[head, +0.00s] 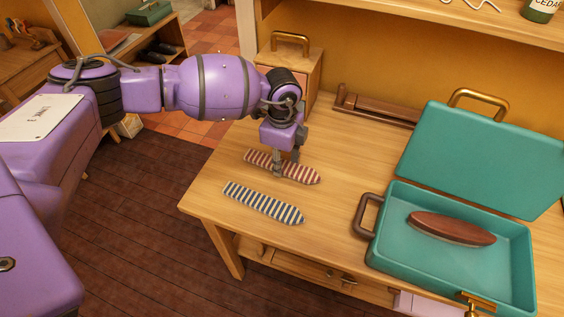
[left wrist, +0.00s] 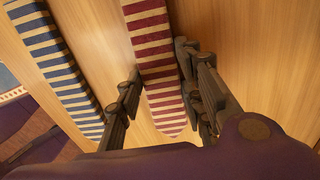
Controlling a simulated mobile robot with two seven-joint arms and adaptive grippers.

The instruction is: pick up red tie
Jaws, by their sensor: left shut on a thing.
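The red tie (head: 302,173), striped red and cream, lies flat on the wooden table top. It also shows in the left wrist view (left wrist: 151,45), running between the fingers. My left gripper (head: 285,167) points down over the middle of the tie and is shut on it, with a finger on each side. In the left wrist view the left gripper (left wrist: 165,100) has its dark fingers along both edges of the tie. The tie still looks level with the table.
A blue-striped tie (head: 264,203) lies nearer the front edge, beside the red one. An open teal case (head: 450,270) holding a brown oval object (head: 452,228) stands at right. A small wooden box (head: 290,68) and brown wooden piece (head: 375,107) are behind.

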